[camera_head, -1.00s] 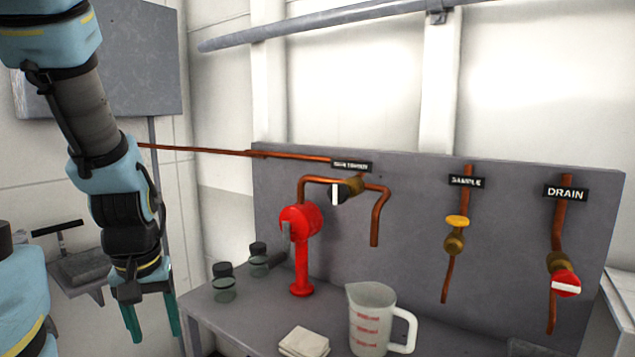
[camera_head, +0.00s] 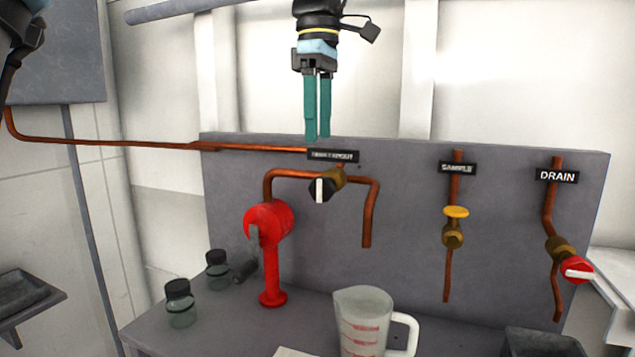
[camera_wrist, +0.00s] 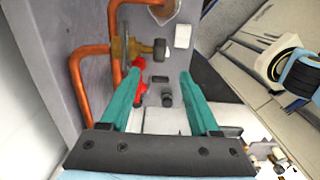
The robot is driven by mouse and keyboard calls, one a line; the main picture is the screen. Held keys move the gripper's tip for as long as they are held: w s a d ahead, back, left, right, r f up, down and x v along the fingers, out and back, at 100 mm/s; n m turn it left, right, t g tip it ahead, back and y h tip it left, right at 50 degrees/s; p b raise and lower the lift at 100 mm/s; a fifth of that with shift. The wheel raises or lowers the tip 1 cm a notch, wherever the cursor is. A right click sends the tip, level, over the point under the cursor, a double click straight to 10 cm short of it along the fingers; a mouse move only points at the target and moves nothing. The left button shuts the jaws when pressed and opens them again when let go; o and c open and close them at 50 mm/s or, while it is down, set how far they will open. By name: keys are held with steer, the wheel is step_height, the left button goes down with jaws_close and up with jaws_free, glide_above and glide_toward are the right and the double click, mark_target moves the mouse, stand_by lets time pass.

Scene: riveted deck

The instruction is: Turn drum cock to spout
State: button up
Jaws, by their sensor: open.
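The cock under the left label has a brass body (camera_head: 341,178) and a black knob (camera_head: 322,189) with a white stripe that stands upright. It sits on a copper pipe whose spout (camera_head: 367,225) bends down on the right. The label (camera_head: 333,156) above it is too blurred to read surely. In the wrist view the black knob (camera_wrist: 160,48) shows beyond my gripper (camera_wrist: 160,75), near the gap between the fingertips, not touched.
A red hand pump (camera_head: 270,225) stands left of the cock. A measuring jug (camera_head: 362,318) and dark-capped jars (camera_head: 180,303) stand on the bench. The yellow sample valve (camera_head: 455,212) and red drain valve (camera_head: 577,269) are to the right. Space before the cock is clear.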

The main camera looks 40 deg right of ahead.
mark_target(318, 181)
step_height(318, 181, down, 10)
steer(key=shift+p, duration=0.35)
steer(key=shift+c, duration=0.3)
jaws_close()
